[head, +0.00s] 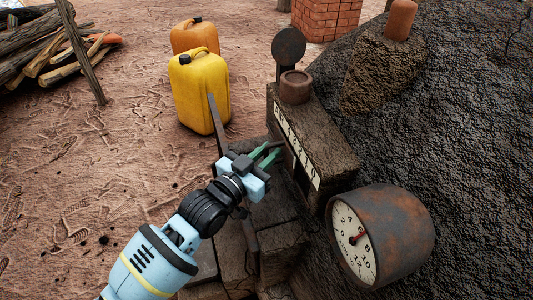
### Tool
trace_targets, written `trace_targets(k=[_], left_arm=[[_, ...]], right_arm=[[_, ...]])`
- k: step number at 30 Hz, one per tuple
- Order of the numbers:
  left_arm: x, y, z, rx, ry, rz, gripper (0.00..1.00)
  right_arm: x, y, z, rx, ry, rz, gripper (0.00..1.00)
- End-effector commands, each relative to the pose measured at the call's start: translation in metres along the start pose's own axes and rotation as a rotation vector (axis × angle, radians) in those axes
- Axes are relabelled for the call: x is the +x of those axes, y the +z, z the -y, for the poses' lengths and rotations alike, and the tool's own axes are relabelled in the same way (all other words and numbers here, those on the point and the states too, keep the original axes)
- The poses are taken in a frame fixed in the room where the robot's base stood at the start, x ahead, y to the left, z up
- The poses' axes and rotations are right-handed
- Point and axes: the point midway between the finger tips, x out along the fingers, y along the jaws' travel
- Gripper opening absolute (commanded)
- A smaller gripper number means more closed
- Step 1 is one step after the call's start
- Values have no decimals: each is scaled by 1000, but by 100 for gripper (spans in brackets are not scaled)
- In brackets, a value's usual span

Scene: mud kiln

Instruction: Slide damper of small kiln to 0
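The small kiln (325,147) is a dark mud-brick block at centre right with a short round chimney (295,87) on top. A pale scale strip (297,150) with dark numbers runs slantwise along its left edge. My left gripper (273,151) is just left of the strip's lower half, its two green fingers parted and pointing at the kiln. A small dark piece shows by the fingertips; I cannot tell whether it is the damper's handle or whether the fingers touch it. The damper's setting cannot be read. My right gripper is not in view.
A rusty round gauge (382,238) with a white dial sits close at lower right. Yellow (200,92) and orange (194,37) jerrycans stand behind. The large dark mound (470,130) fills the right. Open ground lies left.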

Motion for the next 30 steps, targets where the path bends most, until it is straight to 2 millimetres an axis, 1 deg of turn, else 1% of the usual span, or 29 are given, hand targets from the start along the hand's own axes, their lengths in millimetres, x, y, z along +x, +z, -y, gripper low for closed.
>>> trace_targets(k=[1, 3, 4, 14, 17, 24, 30], left_arm=[[0, 0, 0, 0, 0, 0, 11], [0, 0, 0, 0, 0, 0, 2], [0, 0, 0, 0, 0, 0, 0], [-2, 0, -2, 0, 0, 1, 0], [-6, -2, -9, -2, 1, 1, 0], [-25, -4, -37, -1, 1, 2, 0], [-35, -2, -52, 0, 0, 2, 0]], right_arm=[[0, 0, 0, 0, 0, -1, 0], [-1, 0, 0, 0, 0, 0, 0], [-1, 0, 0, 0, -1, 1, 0], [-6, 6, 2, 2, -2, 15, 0], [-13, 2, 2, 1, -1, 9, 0], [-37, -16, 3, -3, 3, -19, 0], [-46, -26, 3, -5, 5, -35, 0]])
